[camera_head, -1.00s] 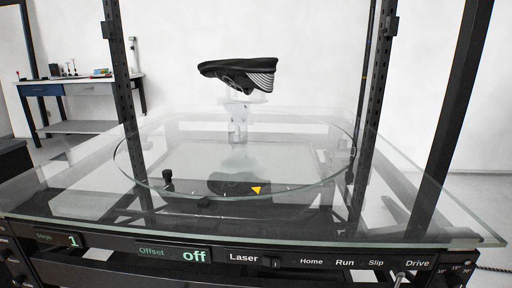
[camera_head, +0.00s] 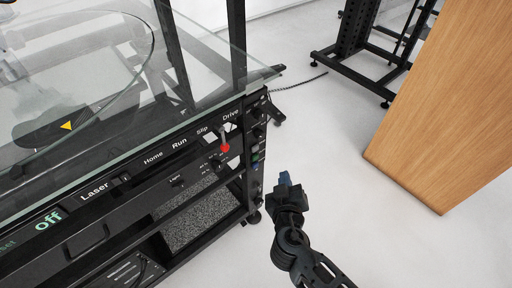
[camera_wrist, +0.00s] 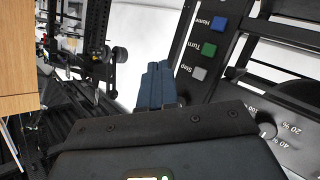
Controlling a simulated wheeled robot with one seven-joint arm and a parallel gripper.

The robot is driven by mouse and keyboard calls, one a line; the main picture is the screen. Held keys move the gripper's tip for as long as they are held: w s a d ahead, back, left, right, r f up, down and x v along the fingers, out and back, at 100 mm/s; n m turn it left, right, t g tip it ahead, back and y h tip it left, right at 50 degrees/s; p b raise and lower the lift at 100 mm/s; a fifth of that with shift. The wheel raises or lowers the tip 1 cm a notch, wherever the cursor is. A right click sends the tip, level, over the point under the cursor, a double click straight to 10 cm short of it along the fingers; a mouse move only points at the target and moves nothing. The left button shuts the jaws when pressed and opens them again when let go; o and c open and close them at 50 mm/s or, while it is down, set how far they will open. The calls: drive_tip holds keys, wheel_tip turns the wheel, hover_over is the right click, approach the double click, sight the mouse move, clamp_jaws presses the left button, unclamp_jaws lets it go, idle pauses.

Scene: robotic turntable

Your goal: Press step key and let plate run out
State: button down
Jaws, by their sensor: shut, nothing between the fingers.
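My gripper (camera_head: 285,180) has blue fingers that are shut and empty. It is in front of and to the right of the machine's side panel, apart from it. In the wrist view the fingers (camera_wrist: 157,85) point toward the panel. The grey Step key (camera_wrist: 199,73) is to the right of the fingertips, below the green Turn key (camera_wrist: 208,48) and the blue Home key (camera_wrist: 219,23). The clear round plate (camera_head: 148,58) shows only in part at the upper left of the head view, with a yellow triangle marker (camera_head: 67,126). Its load is out of view.
A red-knobbed lever (camera_head: 225,148) stands out from the front panel by Drive. A wooden panel (camera_head: 440,110) stands at the right.

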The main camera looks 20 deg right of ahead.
sight(255, 148)
drive_tip(key=shift+w, duration=0.1)
drive_tip(key=w+a+b, duration=0.1)
drive_tip(key=w+a, duration=0.1)
drive_tip(key=w, duration=0.6)
drive_tip(key=shift+a, duration=0.35)
drive_tip(key=shift+w+b, duration=0.2)
drive_tip(key=shift+b, duration=0.1)
idle(1.5)
drive_tip(key=shift+w+a+b, duration=0.15)
drive_tip(key=shift+w+b, duration=0.15)
